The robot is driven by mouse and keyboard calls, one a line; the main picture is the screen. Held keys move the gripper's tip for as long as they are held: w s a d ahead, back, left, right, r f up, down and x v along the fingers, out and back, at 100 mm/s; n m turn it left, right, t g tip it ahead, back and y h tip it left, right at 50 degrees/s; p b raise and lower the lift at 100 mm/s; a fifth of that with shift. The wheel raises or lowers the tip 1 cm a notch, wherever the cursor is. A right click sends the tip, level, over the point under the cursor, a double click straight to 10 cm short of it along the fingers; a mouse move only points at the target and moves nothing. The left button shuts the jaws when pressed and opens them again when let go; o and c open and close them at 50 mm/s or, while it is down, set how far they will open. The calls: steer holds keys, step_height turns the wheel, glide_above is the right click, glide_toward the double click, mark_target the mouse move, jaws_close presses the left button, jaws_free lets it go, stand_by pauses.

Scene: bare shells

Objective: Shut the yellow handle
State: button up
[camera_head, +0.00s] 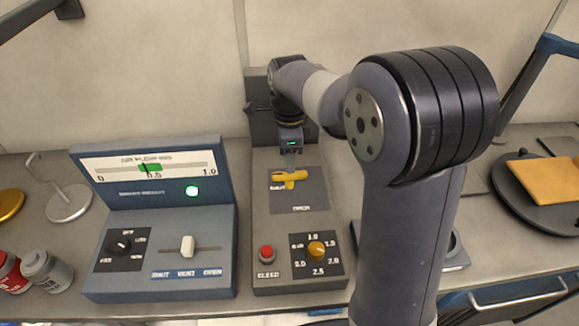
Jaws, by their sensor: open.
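The yellow handle (289,180) lies roughly level across a dark square plate on the grey control panel (262,226), in the middle of the view. My gripper (290,162) is just above and behind the handle, pointing down at it. Its jaws are open but small in the picture, and I cannot tell whether they touch the handle. The labels beside the handle are too blurred to read.
Left of the panel stands a blue console (165,262) with a white slider (187,246) and a lit green lamp. A red button (266,253) and an orange knob (316,249) sit in front of the handle. My arm covers the right side.

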mark_target(289, 179)
step_height(289, 179, up, 6)
steer(key=shift+f, duration=0.1)
stand_by(0.4)
step_height(289, 179, down, 11)
stand_by(0.5)
